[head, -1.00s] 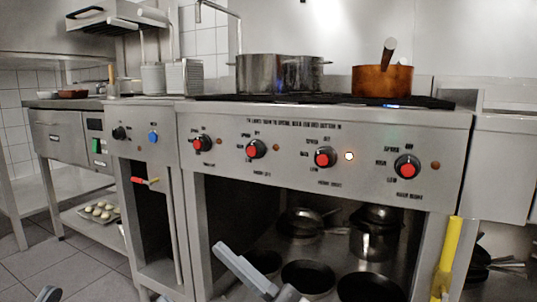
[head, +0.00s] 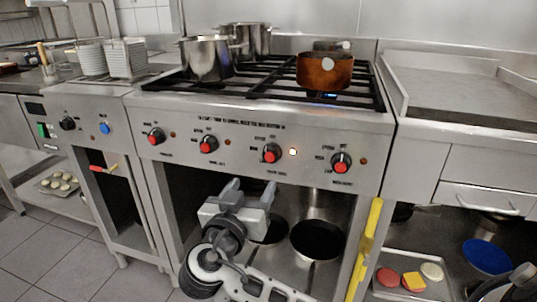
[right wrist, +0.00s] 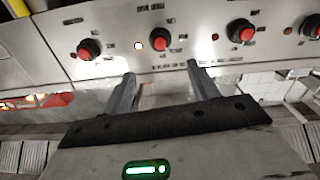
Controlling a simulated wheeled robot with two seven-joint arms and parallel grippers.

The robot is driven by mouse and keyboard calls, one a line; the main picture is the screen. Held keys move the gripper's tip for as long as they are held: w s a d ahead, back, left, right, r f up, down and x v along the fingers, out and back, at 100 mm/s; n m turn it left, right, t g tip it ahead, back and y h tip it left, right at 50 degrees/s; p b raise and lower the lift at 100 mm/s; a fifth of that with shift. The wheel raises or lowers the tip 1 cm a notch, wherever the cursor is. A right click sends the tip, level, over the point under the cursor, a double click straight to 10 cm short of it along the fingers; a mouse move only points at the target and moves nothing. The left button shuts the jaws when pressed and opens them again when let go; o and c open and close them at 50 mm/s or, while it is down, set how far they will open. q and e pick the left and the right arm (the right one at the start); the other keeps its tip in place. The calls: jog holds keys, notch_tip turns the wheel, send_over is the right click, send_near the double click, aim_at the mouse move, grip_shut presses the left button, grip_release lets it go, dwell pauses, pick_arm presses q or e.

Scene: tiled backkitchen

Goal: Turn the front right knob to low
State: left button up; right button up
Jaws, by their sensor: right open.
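The stove's front panel (head: 215,135) carries a row of black knobs with red faces. The rightmost knob (head: 341,162) and the third knob from the left (head: 271,152) have a lit indicator (head: 292,152) between them. Labels around the knobs are too small to read surely. My right gripper (head: 249,188) is open and empty, below the panel and in front of the open shelf. In the right wrist view its fingers (right wrist: 158,76) point at the panel, apart from every knob. The rightmost knob (right wrist: 89,48) and third knob (right wrist: 160,39) also show there. My left gripper is not in view.
A copper pot (head: 325,72) stands on the hob above a blue flame; steel pots (head: 207,60) stand to its left. A yellow upright bar (head: 367,245) is at the stove's right edge. Pans (head: 318,240) fill the shelf below. Floor at lower left is clear.

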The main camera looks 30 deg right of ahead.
aim_at(269, 158)
jog(key=x, duration=1.2)
jog(key=shift+w+d+b, duration=0.25)
jog(key=shift+w+b, duration=0.1)
jog(key=c, duration=1)
